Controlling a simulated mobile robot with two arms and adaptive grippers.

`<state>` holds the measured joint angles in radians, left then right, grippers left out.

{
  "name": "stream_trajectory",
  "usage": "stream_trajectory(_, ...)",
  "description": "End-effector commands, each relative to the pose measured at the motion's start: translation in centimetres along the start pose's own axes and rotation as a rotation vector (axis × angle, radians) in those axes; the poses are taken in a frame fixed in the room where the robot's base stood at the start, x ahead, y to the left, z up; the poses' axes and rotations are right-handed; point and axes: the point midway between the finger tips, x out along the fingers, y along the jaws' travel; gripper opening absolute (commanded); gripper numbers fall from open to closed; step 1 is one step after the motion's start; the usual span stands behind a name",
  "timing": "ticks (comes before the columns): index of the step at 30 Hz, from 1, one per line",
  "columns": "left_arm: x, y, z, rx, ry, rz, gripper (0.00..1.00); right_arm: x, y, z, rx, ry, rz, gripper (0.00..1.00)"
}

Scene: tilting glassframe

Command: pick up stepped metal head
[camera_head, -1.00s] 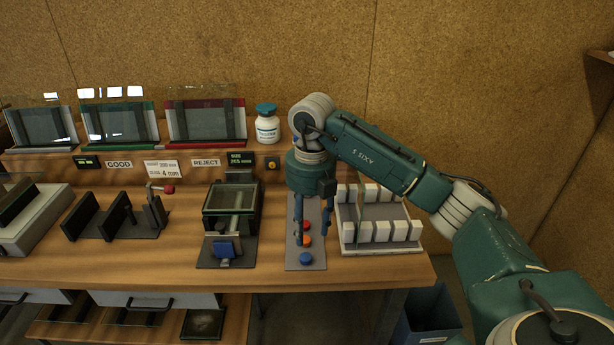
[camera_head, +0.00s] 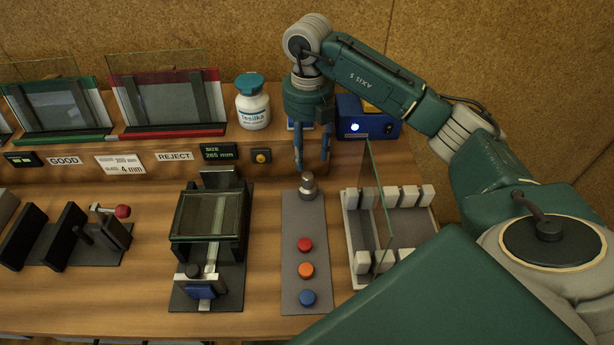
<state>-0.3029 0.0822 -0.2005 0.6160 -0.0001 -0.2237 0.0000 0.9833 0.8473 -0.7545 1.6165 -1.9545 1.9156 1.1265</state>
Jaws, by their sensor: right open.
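The stepped metal head (camera_head: 307,187) is a small silver, upright, knob-like piece at the far end of a grey plate (camera_head: 304,218) on the wooden bench. My right gripper (camera_head: 312,168) points down just above and behind it in the picture, with its two blue fingers apart and nothing between them. The fingertips look close to the head's top; whether they touch it I cannot tell. My left gripper is not in view.
Red (camera_head: 305,244), orange (camera_head: 306,269) and blue (camera_head: 308,297) buttons line the plate. Right of it stands a white slotted rack (camera_head: 351,226) with an upright glass pane (camera_head: 375,205). Left is a dark glass-topped fixture (camera_head: 209,216). Behind are a white bottle (camera_head: 253,108) and a blue box (camera_head: 370,124).

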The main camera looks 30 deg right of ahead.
Motion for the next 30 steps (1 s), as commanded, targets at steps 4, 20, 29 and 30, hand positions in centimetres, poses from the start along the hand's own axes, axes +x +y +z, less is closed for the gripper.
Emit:
stream_trajectory(4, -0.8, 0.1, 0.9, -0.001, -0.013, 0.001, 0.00, 2.3, -0.1, -0.1, 0.001, 0.005, -0.003, 0.46)
stream_trajectory(20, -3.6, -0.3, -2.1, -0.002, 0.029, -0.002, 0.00, 8.3, 0.1, -0.2, 0.000, 0.004, -0.001, 0.46)
stream_trajectory(29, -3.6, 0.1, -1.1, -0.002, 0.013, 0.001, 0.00, 9.1, 0.1, -0.1, -0.001, 0.000, 0.000, 0.46)
stream_trajectory(30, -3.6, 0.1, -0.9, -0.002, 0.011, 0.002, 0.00, 9.1, 0.1, -0.1, -0.001, 0.000, 0.000, 0.40)
